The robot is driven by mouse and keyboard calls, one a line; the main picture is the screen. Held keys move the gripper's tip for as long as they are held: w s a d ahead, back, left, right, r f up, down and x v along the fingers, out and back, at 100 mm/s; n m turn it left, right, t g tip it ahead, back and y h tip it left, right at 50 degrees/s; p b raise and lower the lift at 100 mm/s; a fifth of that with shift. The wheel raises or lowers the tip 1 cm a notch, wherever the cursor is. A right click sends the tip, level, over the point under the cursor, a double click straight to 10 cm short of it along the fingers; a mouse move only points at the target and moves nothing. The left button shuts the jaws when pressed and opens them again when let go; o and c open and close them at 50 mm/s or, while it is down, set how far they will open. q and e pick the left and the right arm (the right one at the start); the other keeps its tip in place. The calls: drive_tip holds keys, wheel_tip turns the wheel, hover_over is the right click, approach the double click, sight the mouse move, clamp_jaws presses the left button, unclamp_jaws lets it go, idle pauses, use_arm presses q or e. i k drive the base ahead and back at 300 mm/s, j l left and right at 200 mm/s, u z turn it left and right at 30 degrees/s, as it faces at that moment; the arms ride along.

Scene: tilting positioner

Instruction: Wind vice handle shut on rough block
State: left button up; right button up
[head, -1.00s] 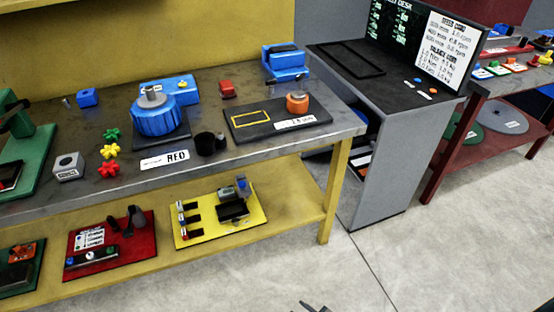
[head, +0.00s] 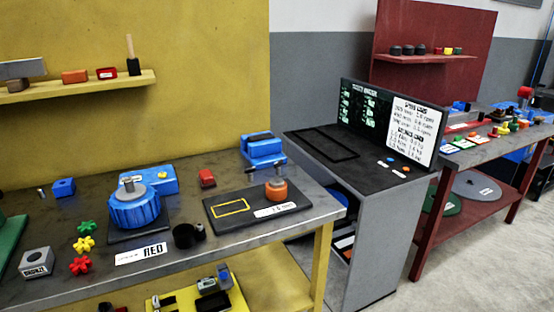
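A blue vice-like fixture (head: 263,150) stands at the back right of the workbench. A small dark bar shows at its lower front, but I cannot tell whether this is its handle. No block is clearly visible in its jaws. A grey block with a white label (head: 36,262) sits at the front left of the bench. I cannot tell whether it is the rough block. Neither of my grippers is in view.
The workbench (head: 225,245) also holds a blue ribbed drum (head: 134,210), a dark plate (head: 235,213) with an orange-based weight (head: 277,189), coloured star knobs (head: 84,243) and a black cup (head: 184,236). A grey desk (head: 385,235) stands to the right. Open floor lies at the lower right.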

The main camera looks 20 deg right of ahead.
sight(277, 166)
drive_tip(key=l+u, duration=0.15)
drive_tip(key=u, duration=0.25)
drive_tip(key=l+u, duration=0.15)
drive_tip(key=u, duration=0.3)
drive_tip(key=l+u, duration=0.25)
drive_tip(key=l, duration=0.35)
drive_tip(key=l+u, duration=0.25)
drive_tip(key=l, duration=0.3)
drive_tip(key=k+l+u, duration=0.25)
drive_tip(key=l, duration=0.3)
drive_tip(key=k+l, duration=0.1)
drive_tip(key=l, duration=0.35)
drive_tip(key=k+l, duration=0.1)
drive_tip(key=l, duration=0.35)
drive_tip(key=l+u, duration=0.1)
drive_tip(key=l, duration=0.35)
drive_tip(key=k+l, duration=0.15)
drive_tip(key=l, duration=0.3)
drive_tip(key=k+l, duration=0.15)
drive_tip(key=l, duration=0.3)
